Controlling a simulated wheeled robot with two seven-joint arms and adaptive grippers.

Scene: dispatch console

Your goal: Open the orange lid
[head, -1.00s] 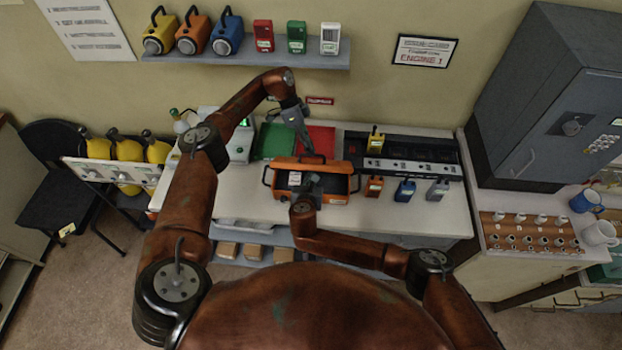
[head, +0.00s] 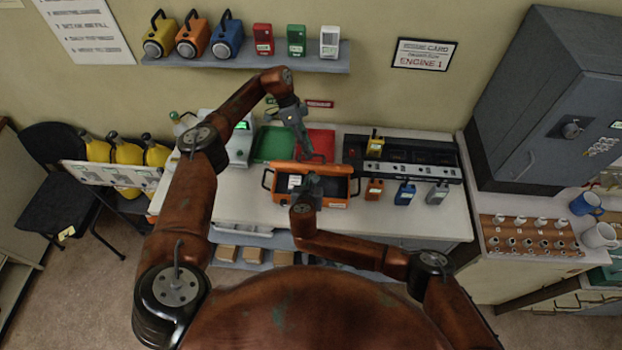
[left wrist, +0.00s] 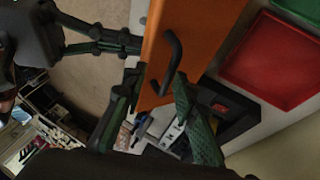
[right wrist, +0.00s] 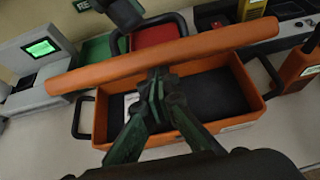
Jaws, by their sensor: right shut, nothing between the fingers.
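The orange case (head: 335,200) stands on the white desk with its orange lid (head: 312,168) raised, seen nearly edge-on in the right wrist view (right wrist: 215,45). The dark inside of the case (right wrist: 215,95) is exposed. A black handle (left wrist: 174,62) is on the lid's outer face. My left gripper (head: 314,157) is behind the lid; in the left wrist view its fingers (left wrist: 158,78) are apart near the handle, with no clear grip on it. My right gripper (right wrist: 158,76) is shut and empty over the case opening, its tips close to the lid; contact is unclear.
A green tray (head: 274,143) and a red tray (head: 322,141) lie behind the case. A device with a green screen (head: 240,140) stands left. Orange, blue and grey handsets (head: 405,193) and a black console (head: 420,155) stand right. The front desk strip is clear.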

